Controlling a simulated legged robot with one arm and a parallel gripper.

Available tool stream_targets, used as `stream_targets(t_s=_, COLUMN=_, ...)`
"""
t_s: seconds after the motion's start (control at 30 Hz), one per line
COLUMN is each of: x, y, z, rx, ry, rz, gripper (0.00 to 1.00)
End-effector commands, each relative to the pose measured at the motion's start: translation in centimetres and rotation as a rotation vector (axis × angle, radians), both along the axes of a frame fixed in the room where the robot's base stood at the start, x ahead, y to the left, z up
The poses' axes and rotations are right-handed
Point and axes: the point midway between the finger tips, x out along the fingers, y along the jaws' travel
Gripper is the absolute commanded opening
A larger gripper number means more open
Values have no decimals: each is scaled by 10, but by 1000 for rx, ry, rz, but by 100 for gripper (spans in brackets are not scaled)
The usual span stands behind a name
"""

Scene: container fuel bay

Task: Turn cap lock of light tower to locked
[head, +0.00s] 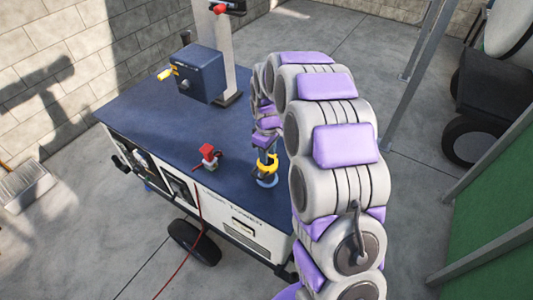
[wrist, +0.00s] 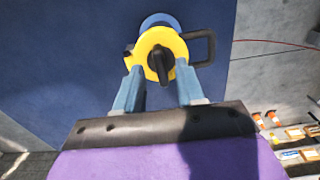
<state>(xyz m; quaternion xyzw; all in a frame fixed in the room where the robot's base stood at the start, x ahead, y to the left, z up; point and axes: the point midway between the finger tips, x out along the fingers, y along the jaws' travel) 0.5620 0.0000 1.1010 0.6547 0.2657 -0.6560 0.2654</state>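The light tower (head: 150,120) is a trailer with a dark blue top and a white mast. A yellow round cap (head: 267,163) with a blue base ring (head: 267,182) sits near the top's front right corner. In the wrist view the yellow cap (wrist: 150,48) has a black raised grip (wrist: 162,65) across its middle and a black loop at its right. My gripper (wrist: 160,82) is open, with its two blue-grey fingers at either side of the cap's near edge. Contact with the cap cannot be told. In the head view my arm partly hides the fingers.
A red part (head: 207,154) stands on the top, left of the cap. A blue box (head: 199,74) with a yellow handle is by the mast. A red cable (head: 183,262) runs down to the floor. A grey post (head: 408,80) and a green panel (head: 495,220) stand at the right.

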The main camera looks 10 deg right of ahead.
Motion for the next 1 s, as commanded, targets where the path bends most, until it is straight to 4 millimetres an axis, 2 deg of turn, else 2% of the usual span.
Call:
stream_targets(t_s=0.6, x=3, y=3, z=131, rx=-1, ry=-11, rz=0, gripper=38)
stream_targets(t_s=0.8, x=2, y=3, z=155, rx=-1, ry=-5, rz=0, gripper=38)
stream_targets(t_s=1.0, x=2, y=3, z=164, rx=-1, ry=-4, rz=0, gripper=38)
